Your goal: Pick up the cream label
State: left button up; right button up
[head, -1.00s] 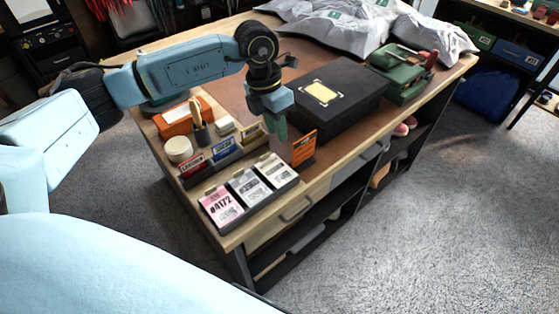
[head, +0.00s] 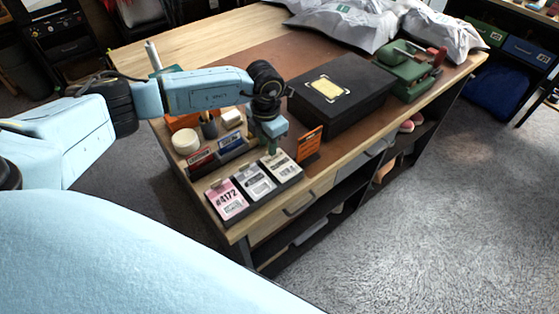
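The cream label (head: 281,165) lies in the right-hand slot of a dark label tray (head: 251,207) near the table's front left corner. A white-grey label (head: 254,181) and a pink label marked #4172 (head: 227,200) lie left of it. My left gripper (head: 272,152) points down just above the far edge of the cream label. Its fingers show nearly edge-on, so their opening is unclear, and I cannot tell whether they touch the label. My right gripper is not in view.
An orange sign (head: 309,144) stands just right of the cream label. A black box (head: 341,94) is behind it. A card holder (head: 218,152), a round white tub (head: 186,141) and a pen cup (head: 209,127) stand behind the tray. A green device (head: 408,72) is further right.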

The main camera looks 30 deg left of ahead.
pick_arm(q)
notch_tip(320, 180, down, 2)
jog(key=shift+f, duration=0.1)
grip_shut()
jog(key=shift+r, duration=0.2)
